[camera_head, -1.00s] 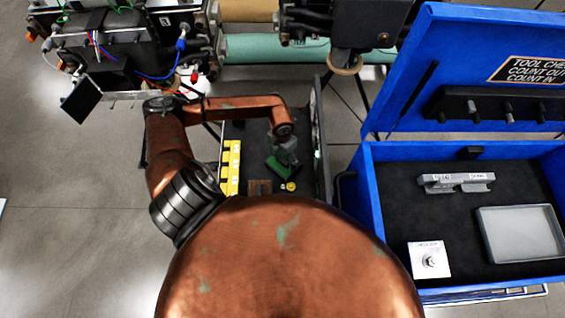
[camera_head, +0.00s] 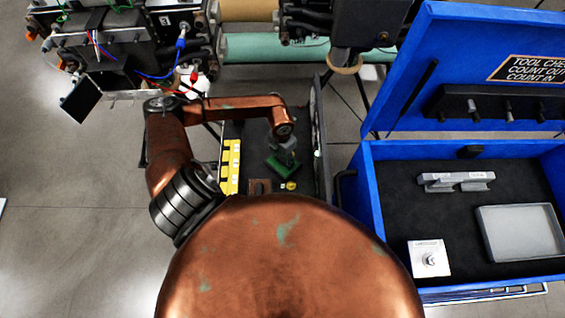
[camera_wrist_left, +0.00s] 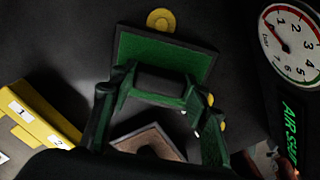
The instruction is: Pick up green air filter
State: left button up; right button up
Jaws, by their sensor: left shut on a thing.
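The green air filter (camera_head: 284,164) is a small flat green block with a dark frame on the dark tray surface in the head view. Whether the filter is off the surface is hard to tell. My right gripper is not in view.
A yellow numbered strip (camera_head: 230,167) stands left of the filter; it also shows in the left wrist view (camera_wrist_left: 38,115). A brown square piece (camera_head: 258,186) and a small yellow round piece (camera_head: 290,186) lie close by. A pressure gauge (camera_wrist_left: 292,35) is at right. A blue toolbox (camera_head: 370,215) stands right.

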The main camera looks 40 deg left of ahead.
pick_arm(q)
grip_shut()
jog(key=shift+r, duration=0.55)
jog(key=s+d+r+b, duration=0.2)
jog(key=s+r+b, duration=0.1)
jog(key=s+r, duration=0.9)
jog(key=shift+s, duration=0.95)
jog(key=o, duration=0.7)
grip_release()
grip_shut()
